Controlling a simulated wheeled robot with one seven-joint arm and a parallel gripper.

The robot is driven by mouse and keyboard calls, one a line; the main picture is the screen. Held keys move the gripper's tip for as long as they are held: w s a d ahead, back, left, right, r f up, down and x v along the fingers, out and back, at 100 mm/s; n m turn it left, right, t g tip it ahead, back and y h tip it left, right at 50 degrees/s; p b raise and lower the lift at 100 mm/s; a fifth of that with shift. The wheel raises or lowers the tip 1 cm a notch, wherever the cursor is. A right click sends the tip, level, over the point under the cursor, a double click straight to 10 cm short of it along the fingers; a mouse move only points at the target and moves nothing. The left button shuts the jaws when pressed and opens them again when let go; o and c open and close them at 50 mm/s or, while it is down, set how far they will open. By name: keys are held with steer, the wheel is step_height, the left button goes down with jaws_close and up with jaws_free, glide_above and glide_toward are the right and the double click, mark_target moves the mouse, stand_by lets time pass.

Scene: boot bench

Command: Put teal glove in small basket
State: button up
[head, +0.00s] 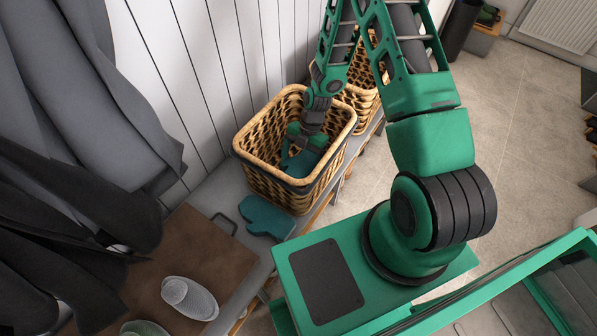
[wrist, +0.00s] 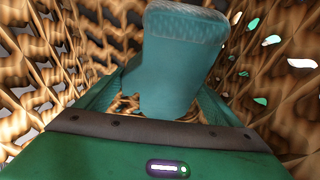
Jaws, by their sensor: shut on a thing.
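My gripper (head: 297,148) reaches down inside the nearer wicker basket (head: 275,185). It is shut on a teal glove (head: 301,164). In the wrist view the held teal glove (wrist: 182,65) has its pale ribbed cuff away from my gripper, with woven walls around it. I cannot tell whether the glove touches the basket floor. A second teal glove (head: 266,216) lies flat on the grey bench, outside and in front of the basket. Another wicker basket (head: 358,98) stands behind, partly hidden by my arm; which basket is the small one is hard to tell.
Dark coats (head: 90,100) hang at the left. The panelled wall (head: 215,70) is close behind the baskets. Open tiled floor (head: 510,115) lies to the right.

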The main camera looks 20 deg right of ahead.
mark_target(299, 172)
steer(key=shift+f, duration=2)
steer(key=o, duration=1)
steer(key=v, duration=1.2)
